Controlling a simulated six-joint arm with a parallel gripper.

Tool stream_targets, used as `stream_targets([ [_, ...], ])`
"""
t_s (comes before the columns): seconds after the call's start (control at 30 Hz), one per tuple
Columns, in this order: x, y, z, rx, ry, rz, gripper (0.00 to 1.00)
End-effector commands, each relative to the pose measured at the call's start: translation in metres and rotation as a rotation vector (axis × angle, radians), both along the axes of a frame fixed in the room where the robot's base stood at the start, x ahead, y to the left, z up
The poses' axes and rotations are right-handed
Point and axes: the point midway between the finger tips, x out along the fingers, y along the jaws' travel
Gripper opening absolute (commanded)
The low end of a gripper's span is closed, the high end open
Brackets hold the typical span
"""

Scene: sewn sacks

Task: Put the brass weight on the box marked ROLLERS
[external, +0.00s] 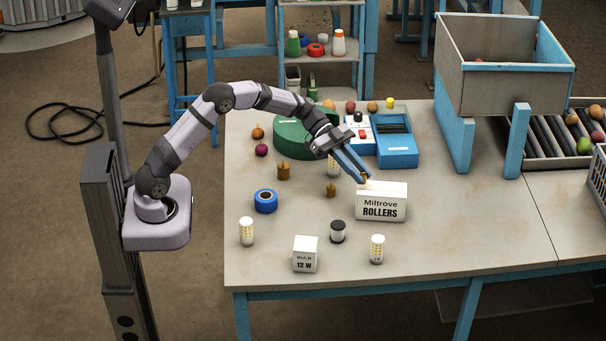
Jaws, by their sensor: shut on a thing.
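The white box marked Miltrove ROLLERS (381,203) stands upright on the table, right of the middle. My gripper (362,178) reaches down from the left to the box's top left edge. It is shut on a small brass weight (365,177), mostly hidden by the blue fingers. I cannot tell whether the weight touches the box top. Two other brass-coloured pieces, a larger one (283,172) and a smaller one (331,190), stand on the table to the left of the box.
A 12 W bulb box (305,255), a blue tape roll (265,201), a dark-capped spool (338,232) and several bulbs (377,249) stand around. A green round container (304,138) and blue scale (396,152) are behind. The right front of the table is clear.

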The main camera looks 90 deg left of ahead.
Motion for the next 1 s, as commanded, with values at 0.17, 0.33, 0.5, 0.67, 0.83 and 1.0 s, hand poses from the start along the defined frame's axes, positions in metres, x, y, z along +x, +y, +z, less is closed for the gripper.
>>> stream_targets([
  [0.17, 0.0, 0.0, -0.018, -0.002, 0.002, 0.001, 0.0],
  [0.33, 0.0, 0.0, -0.023, 0.0, -0.001, 0.001, 0.0],
  [0.5, 0.0, 0.0, -0.023, 0.0, -0.001, 0.001, 0.0],
  [0.67, 0.0, 0.0, -0.026, 0.0, -0.001, 0.001, 0.0],
  [0.83, 0.0, 0.0, -0.026, 0.0, 0.0, 0.001, 0.28],
  [1.0, 0.0, 0.0, -0.026, 0.0, 0.0, 0.001, 0.37],
])
